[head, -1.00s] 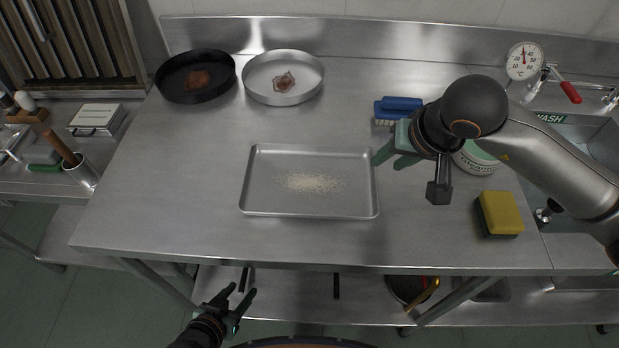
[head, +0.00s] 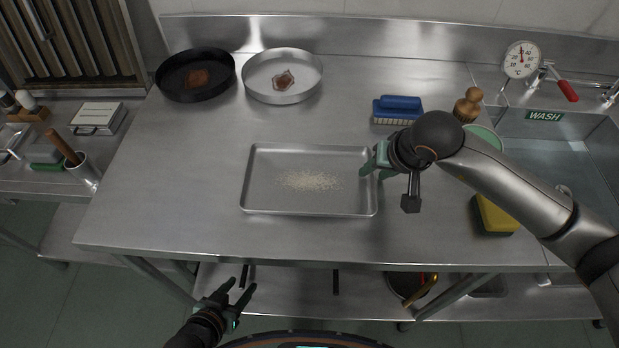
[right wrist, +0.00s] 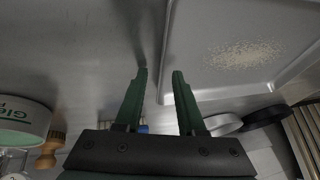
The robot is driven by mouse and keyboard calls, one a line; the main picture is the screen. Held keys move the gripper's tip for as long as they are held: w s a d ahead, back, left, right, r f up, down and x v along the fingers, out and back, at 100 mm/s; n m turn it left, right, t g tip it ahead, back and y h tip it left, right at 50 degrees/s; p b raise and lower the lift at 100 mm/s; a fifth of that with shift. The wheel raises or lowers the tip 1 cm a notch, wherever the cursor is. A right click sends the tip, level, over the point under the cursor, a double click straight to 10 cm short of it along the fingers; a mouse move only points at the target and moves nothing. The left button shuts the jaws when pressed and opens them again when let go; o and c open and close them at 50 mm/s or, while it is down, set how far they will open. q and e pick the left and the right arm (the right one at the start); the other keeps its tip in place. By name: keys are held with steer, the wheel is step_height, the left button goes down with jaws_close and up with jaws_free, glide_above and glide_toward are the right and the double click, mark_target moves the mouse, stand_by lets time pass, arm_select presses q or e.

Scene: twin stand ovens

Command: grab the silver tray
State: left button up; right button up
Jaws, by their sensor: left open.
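The silver tray (head: 262,205) lies flat on the steel table, with pale crumbs scattered in its middle. My right gripper (head: 367,172) is at the tray's right edge in the head view. In the right wrist view its two green fingers (right wrist: 159,72) are apart, with the tray's rim (right wrist: 164,60) showing between them. The fingers do not look closed on the rim; whether they touch it I cannot tell. My left gripper (head: 240,288) is open and empty in front of the table, below its front edge.
A black pan (head: 172,88) and a silver pan (head: 262,92) stand at the back left. A blue brush (head: 398,105), wooden-handled brush (head: 468,103), green-topped container (head: 488,135) and yellow sponge (head: 497,215) are right of the tray. A sink (head: 570,150) is further right.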

steer(key=shift+f, duration=0.1)
steer(key=shift+c, duration=0.4)
jaws_close()
stand_by(1.1)
